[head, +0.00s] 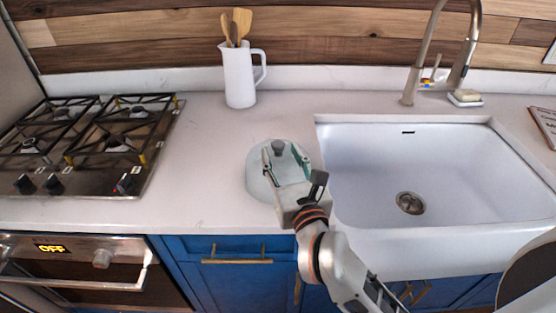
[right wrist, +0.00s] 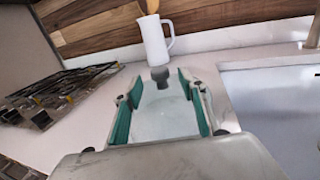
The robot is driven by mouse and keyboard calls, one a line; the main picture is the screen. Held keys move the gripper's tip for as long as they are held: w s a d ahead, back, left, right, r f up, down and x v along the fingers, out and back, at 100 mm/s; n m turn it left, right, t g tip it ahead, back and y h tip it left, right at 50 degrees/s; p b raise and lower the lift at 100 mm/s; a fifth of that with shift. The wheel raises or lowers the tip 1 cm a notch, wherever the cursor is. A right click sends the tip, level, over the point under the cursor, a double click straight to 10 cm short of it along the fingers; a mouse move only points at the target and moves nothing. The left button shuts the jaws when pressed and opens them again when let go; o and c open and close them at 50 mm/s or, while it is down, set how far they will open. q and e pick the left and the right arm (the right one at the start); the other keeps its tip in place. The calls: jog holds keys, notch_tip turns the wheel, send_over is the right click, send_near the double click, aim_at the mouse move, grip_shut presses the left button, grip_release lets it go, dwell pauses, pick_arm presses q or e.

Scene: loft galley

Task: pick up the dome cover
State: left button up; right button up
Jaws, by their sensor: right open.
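The dome cover (head: 258,183) is a clear, pale dome with a dark grey knob on top. It sits on the counter left of the sink. My right gripper (head: 284,155) is over the dome, its two fingers apart with the knob between or just beyond their tips. In the right wrist view, the open green-padded fingers (right wrist: 160,92) frame the dome (right wrist: 163,118), and the knob (right wrist: 160,76) shows near the tips. I cannot tell whether the fingers touch the dome. My left gripper is not in view.
A gas hob (head: 85,140) is on the left, above an oven (head: 80,272). A white pitcher (head: 239,80) with wooden utensils stands behind the dome. A white sink (head: 440,165) with a tall faucet (head: 430,50) is on the right. The counter between hob and dome is clear.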

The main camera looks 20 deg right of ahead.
aim_at(280, 150)
jog(key=shift+w+d, duration=0.1)
jog(key=shift+w, duration=1.8)
jog(key=c, duration=1.1)
jog(key=shift+r, duration=0.2)
